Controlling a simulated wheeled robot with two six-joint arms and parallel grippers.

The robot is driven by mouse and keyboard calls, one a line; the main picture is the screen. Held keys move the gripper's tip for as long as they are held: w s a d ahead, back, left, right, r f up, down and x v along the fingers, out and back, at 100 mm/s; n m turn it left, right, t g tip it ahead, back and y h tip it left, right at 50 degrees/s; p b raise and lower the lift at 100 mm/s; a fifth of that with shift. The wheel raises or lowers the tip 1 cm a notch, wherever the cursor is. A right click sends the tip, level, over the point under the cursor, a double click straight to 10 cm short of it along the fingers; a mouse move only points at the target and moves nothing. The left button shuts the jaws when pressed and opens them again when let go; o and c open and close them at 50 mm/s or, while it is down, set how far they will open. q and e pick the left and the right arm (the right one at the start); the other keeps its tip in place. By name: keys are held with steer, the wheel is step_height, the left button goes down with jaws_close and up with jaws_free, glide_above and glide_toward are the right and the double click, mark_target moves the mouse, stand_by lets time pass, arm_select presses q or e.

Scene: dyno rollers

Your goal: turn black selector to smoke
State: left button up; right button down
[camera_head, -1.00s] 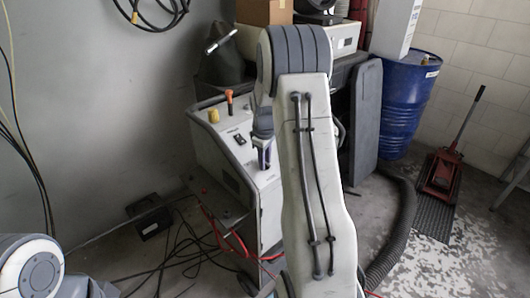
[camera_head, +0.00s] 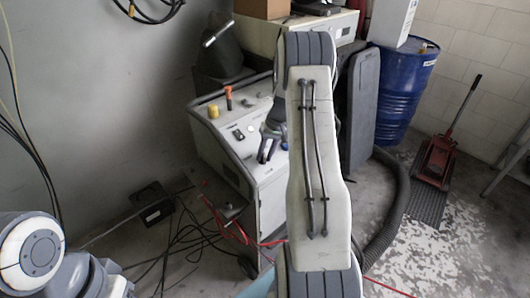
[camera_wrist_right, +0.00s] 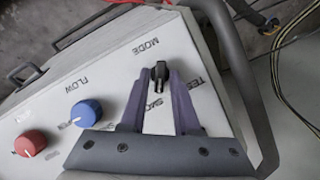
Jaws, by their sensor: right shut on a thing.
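The black selector (camera_wrist_right: 159,76) is a small pointer knob on the pale panel in the right wrist view, near the words MODE, TEST and a partly covered SMOKE. My right gripper (camera_wrist_right: 158,82) has its two purple-grey fingers on either side of the selector and is shut on it. In the head view my right gripper (camera_head: 270,148) is at the machine's sloped panel, partly hidden by my own arm. The selector itself cannot be made out there. My left gripper is outside the views; only part of my left arm shows at lower left.
A blue knob (camera_wrist_right: 85,112) and a red knob (camera_wrist_right: 30,143) are beside my gripper on the panel. Cables (camera_head: 185,240) lie on the floor. A blue barrel (camera_head: 404,95) stands right.

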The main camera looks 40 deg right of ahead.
steer(key=shift+s+f+m, duration=0.1)
steer(key=shift+f+m, duration=0.1)
steer(key=shift+m, duration=0.4)
steer(key=c, duration=0.9)
jaws_free()
steer(key=shift+d+r, duration=0.1)
steer(key=shift+r, duration=0.1)
steer(key=shift+d+r, duration=0.1)
steer(key=shift+r, duration=0.2)
steer(key=v, duration=0.9)
steer(key=shift+s+d+r+b, duration=0.2)
steer(key=shift+b, duration=0.15)
